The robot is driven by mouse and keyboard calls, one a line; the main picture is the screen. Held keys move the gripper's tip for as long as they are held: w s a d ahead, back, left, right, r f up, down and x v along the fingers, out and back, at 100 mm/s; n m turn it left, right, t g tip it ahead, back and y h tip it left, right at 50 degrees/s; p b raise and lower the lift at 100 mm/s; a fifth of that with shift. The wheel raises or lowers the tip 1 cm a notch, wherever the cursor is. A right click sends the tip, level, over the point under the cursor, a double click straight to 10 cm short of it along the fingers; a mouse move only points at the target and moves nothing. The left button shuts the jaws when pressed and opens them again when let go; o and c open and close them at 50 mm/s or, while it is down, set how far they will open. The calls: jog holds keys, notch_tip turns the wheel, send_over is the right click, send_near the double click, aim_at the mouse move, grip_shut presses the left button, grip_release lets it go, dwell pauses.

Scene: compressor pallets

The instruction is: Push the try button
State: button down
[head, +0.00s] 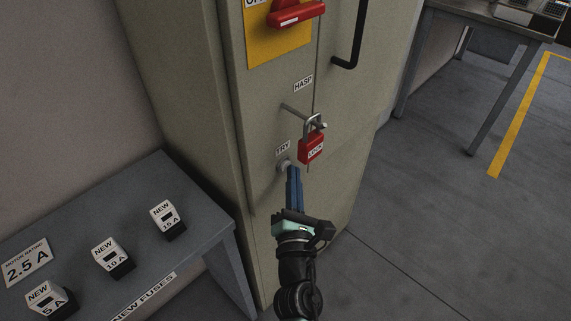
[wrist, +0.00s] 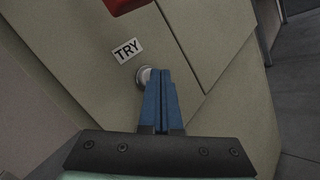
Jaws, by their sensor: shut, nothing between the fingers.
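The try button is a small pale round button (head: 284,166) on the cabinet front, just below the TRY label (head: 283,148). In the wrist view the button (wrist: 143,76) is partly hidden behind my fingertips, below the TRY label (wrist: 127,50). My gripper (head: 292,170) is shut and empty, its blue fingers pointing at the button. In the wrist view the fingertips (wrist: 159,72) overlap the button's right side. I cannot tell whether they touch it.
A red padlock (head: 312,148) hangs on the hasp just above and right of my fingers. Above are a red switch handle (head: 296,14) and a black door handle (head: 351,45). A grey table (head: 190,215) with fuses stands at left.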

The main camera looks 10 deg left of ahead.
dwell(0.3)
jog(key=shift+s+d+p, duration=0.5)
jog(key=shift+s+d, duration=0.05)
jog(key=shift+d, duration=0.15)
jog(key=s+d+p, duration=0.2)
jog(key=s+d, duration=0.1)
jog(key=d, duration=0.2)
jog(key=shift+s+p, duration=0.25)
jog(key=shift+p, duration=0.1)
jog(key=shift+a, duration=0.1)
dwell(0.6)
